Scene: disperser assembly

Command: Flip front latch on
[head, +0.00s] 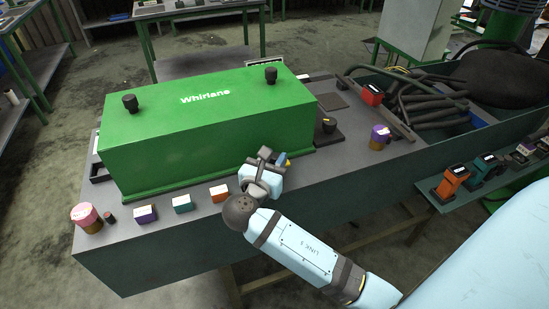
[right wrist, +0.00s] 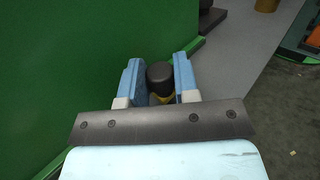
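A long green box (head: 205,135) lettered "Whirlane" stands on the grey bench, with two black knobs on top. My right gripper (head: 282,160) is low beside the box's front face, near its right end. In the right wrist view its two blue fingers (right wrist: 160,82) stand apart. A dark round-capped piece with a yellowish lower part (right wrist: 160,76) shows between them; it may be the front latch. I cannot tell whether the fingers touch it. The green box wall (right wrist: 60,70) is close on the left. My left gripper is not in view.
Small boxes, including an orange one (head: 219,193) and a teal one (head: 181,204), line the bench's front edge (head: 165,255). A pink-topped piece (head: 85,215) stands at the left corner. A black knob (head: 328,125) sits right of the box. A purple-topped piece (head: 379,136) stands farther right.

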